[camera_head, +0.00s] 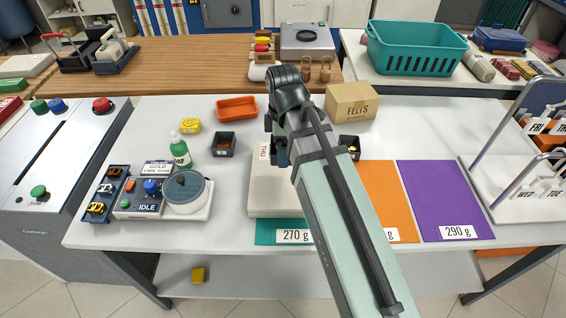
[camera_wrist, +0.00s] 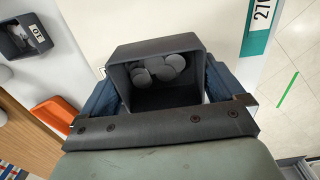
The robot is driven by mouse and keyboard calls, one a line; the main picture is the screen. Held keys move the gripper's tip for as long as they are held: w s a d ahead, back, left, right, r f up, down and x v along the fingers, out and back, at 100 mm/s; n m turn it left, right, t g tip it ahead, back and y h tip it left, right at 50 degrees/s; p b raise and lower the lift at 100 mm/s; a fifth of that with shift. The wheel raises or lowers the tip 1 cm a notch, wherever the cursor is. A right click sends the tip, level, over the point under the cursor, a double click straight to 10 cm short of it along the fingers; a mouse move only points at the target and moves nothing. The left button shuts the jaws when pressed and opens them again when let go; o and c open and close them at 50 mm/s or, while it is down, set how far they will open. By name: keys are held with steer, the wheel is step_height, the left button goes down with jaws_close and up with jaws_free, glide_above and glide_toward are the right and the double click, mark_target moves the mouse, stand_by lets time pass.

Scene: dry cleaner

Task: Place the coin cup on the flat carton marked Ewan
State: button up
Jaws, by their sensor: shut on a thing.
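My gripper (camera_head: 281,150) is shut on a dark grey square coin cup (camera_wrist: 162,52). In the wrist view the cup is between the blue fingers, its open top facing the camera, with several grey coins inside. In the head view my arm and fingers mostly hide the cup. A flat white carton (camera_head: 270,203) lies below my gripper, partly on a teal sheet, and its pale surface (camera_wrist: 95,28) shows behind the cup in the wrist view. I cannot tell whether the cup touches the carton.
Other dark cups stand left (camera_head: 223,145) and right (camera_head: 349,147) of my gripper. An orange tray (camera_head: 237,108) and a FELTS box (camera_head: 352,103) are behind. A dial unit with a pot (camera_head: 186,193) is left. The teal (camera_head: 265,236) and purple (camera_head: 445,200) sheets lie along the front.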

mark_target(283, 171)
steer(key=shift+f, duration=3.3)
steer(key=shift+f, duration=0.15)
steer(key=o, duration=0.7)
step_height(283, 171, up, 12)
steer(key=shift+r, duration=0.15)
